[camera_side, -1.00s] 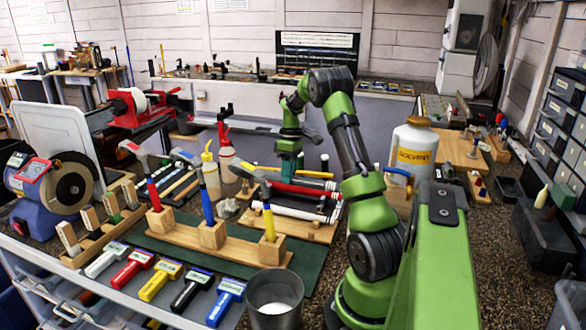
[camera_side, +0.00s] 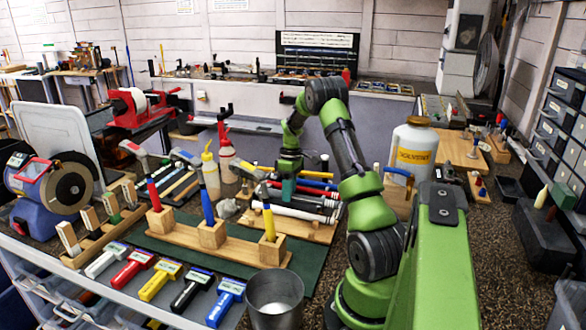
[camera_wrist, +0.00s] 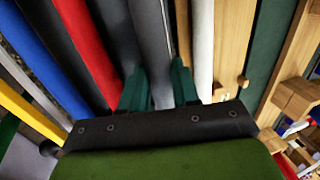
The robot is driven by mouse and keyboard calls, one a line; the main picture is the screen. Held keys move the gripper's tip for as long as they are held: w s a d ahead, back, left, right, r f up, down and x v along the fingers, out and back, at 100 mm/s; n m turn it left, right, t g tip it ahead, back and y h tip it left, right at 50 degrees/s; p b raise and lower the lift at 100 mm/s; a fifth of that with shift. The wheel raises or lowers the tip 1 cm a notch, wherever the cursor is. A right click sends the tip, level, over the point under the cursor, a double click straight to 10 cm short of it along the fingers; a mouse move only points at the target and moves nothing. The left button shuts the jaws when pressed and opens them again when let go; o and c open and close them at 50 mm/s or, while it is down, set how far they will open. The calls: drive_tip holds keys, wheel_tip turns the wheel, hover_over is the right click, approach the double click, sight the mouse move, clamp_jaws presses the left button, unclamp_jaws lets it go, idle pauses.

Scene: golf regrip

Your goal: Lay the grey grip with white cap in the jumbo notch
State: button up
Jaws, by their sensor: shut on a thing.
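In the wrist view, my gripper (camera_wrist: 160,88) has its two teal fingers on either side of a grey grip (camera_wrist: 150,40) and is shut on it. The fingers and gripper body hide the grip's near part, and I cannot make out its white cap. A black grip (camera_wrist: 118,40) lies close on the left and a white grip (camera_wrist: 203,45) on the right. In the side view, my gripper (camera_side: 289,192) is down among the grips over the wooden rack (camera_side: 310,232). I cannot tell which notch is the jumbo one, nor whether the grey grip touches the rack.
Red (camera_wrist: 85,45) and blue grips (camera_wrist: 45,60) lie farther left in the wrist view. Hammers stand in a wooden block (camera_side: 190,238) in front of the rack. A metal cup (camera_side: 276,300) and a solvent jug (camera_side: 413,150) are nearby.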

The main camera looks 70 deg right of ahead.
drive_tip(key=shift+f, duration=0.3)
idle(0.5)
drive_tip(key=o, duration=1)
drive_tip(key=v, duration=1.6)
drive_tip(key=shift+r, duration=0.4)
